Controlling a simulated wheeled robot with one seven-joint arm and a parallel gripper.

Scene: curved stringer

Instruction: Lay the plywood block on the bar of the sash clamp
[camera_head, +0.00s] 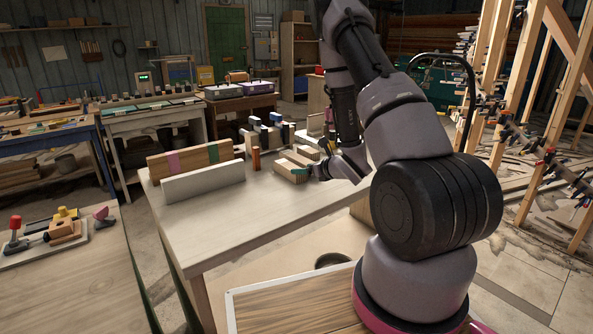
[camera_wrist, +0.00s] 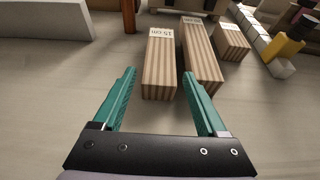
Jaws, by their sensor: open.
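Several striped plywood blocks lie on the pale workbench. The nearest plywood block (camera_wrist: 160,70), with an upside-down label that seems to read 15 cm, also shows in the head view (camera_head: 291,174). My gripper (camera_wrist: 160,78) is open, with teal fingers on either side of this block's near end in the wrist view; contact does not show. In the head view my gripper (camera_head: 314,172) is at the blocks, partly hidden by my arm. A second block (camera_wrist: 202,60) and a shorter one (camera_wrist: 232,42) lie to its right. I cannot clearly identify the sash clamp.
A pale segmented bar-like piece (camera_wrist: 265,45) with a yellow and dark part (camera_wrist: 288,52) lies at the right of the wrist view. A white upright board (camera_head: 203,182) stands at the bench's left. The bench front (camera_head: 220,230) is clear. Timber racks with clamps stand at right.

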